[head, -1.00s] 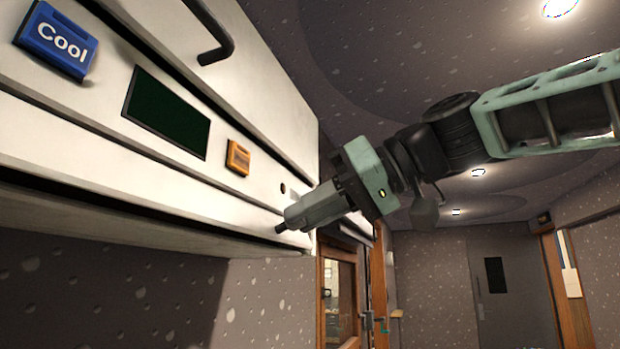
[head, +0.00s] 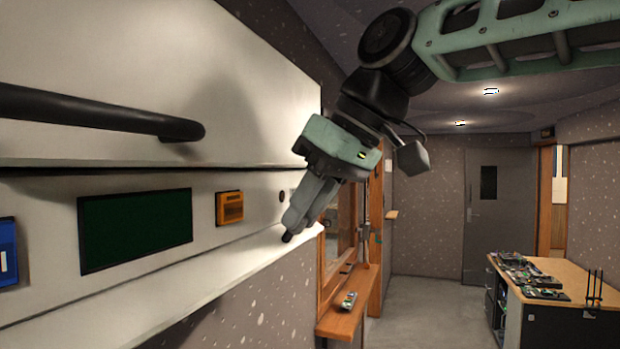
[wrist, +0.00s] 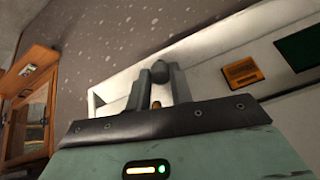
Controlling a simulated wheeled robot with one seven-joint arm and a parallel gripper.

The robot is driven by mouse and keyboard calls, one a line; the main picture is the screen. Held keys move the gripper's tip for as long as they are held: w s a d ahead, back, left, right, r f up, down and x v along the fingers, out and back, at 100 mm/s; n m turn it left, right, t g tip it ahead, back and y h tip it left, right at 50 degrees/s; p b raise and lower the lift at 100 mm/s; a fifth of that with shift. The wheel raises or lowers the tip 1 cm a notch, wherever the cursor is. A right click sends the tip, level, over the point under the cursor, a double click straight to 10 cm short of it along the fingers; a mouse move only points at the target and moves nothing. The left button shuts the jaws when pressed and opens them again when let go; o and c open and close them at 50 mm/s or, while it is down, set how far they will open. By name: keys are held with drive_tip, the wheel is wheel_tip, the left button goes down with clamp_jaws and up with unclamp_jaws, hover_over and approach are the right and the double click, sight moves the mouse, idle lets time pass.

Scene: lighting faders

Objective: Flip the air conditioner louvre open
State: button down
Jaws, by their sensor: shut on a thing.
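The air conditioner is a white wall unit (head: 262,202) filling the left of the head view. Its louvre (head: 185,290) is the long pale flap along the lower edge and looks tilted outward, with its upper face brightly lit. My gripper (head: 288,232) is at the louvre's right end, reaching down from the upper right. In the wrist view, a dark round knob (wrist: 159,70) sits between the two fingers, which are shut on it. The fingers largely hide the knob in the head view.
A black bar handle (head: 100,112) juts from the unit's upper panel. A dark display (head: 135,230), an orange button (head: 229,208) and a partly cut-off blue button (head: 8,252) are on its front. A wooden ledge (head: 340,318) and desk (head: 560,275) stand beyond; floor between is clear.

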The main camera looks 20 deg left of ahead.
drive_tip(key=shift+a+r+h+p, duration=0.15)
drive_tip(key=shift+r+h+p, duration=0.1)
drive_tip(key=shift+h+p, duration=0.25)
drive_tip(key=c, duration=1.2)
unclamp_jaws()
drive_tip(key=shift+c, duration=0.2)
drive_tip(key=v, duration=1.7)
drive_tip(key=shift+d, duration=0.25)
